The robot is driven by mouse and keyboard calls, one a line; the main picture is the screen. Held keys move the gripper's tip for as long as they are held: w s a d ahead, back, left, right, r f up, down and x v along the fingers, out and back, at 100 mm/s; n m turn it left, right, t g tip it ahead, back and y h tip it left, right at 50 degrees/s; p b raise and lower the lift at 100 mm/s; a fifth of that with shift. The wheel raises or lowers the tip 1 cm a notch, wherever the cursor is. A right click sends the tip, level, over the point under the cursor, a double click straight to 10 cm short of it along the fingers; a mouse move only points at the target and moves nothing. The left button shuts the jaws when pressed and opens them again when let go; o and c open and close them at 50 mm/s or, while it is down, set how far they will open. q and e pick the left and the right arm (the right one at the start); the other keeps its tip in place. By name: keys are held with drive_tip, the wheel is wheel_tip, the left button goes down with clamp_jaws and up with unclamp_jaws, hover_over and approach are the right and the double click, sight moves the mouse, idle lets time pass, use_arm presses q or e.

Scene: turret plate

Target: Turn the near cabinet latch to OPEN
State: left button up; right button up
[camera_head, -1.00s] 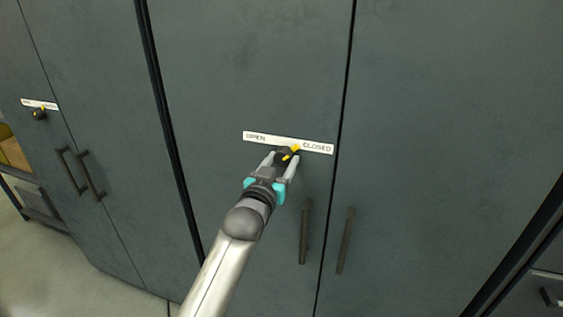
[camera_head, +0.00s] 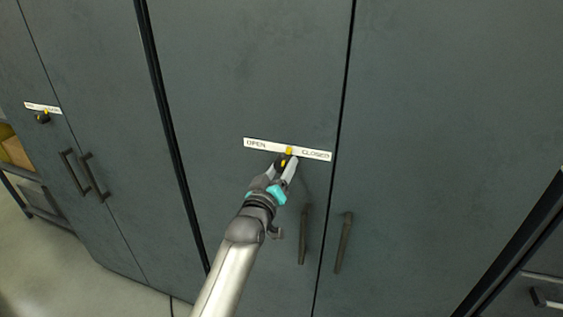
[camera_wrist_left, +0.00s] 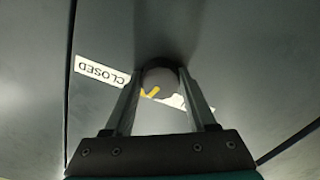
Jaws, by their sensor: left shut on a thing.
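The near cabinet latch (camera_head: 283,162) is a dark round knob with a yellow pointer (camera_head: 289,151), below a white label strip (camera_head: 318,155) reading OPEN at left and CLOSED at right. The pointer stands near the strip's middle, between the two words. My left gripper (camera_head: 286,165) is shut on the knob, one finger on each side, and its wrist is rolled. In the left wrist view the knob (camera_wrist_left: 160,80) sits between the fingertips, with the yellow pointer partly showing and CLOSED upside down at left. The word OPEN is hidden there. My right gripper is not in view.
Two dark vertical handles (camera_head: 304,235) (camera_head: 343,242) flank the door seam to the lower right of the latch. Another cabinet at left has its own latch (camera_head: 43,117), label and handles (camera_head: 84,176). Open shelving stands at the far left, above bare floor.

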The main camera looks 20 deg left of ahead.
use_arm(q)
drive_tip(key=n+p, duration=0.1)
drive_tip(key=n, duration=0.2)
drive_tip(key=shift+r, duration=0.1)
drive_tip(key=n+p, duration=0.1)
drive_tip(key=n, duration=0.1)
drive_tip(key=shift+n, duration=0.3)
drive_tip(key=n, duration=0.3)
drive_tip(key=shift+p, duration=0.35)
drive_tip(key=shift+n, duration=1.7)
drive_tip(key=shift+d, duration=0.1)
drive_tip(key=o, duration=1.4)
drive_tip(key=s, duration=1.5)
drive_tip(key=shift+s+a, duration=0.1)
drive_tip(key=shift+a, duration=0.15)
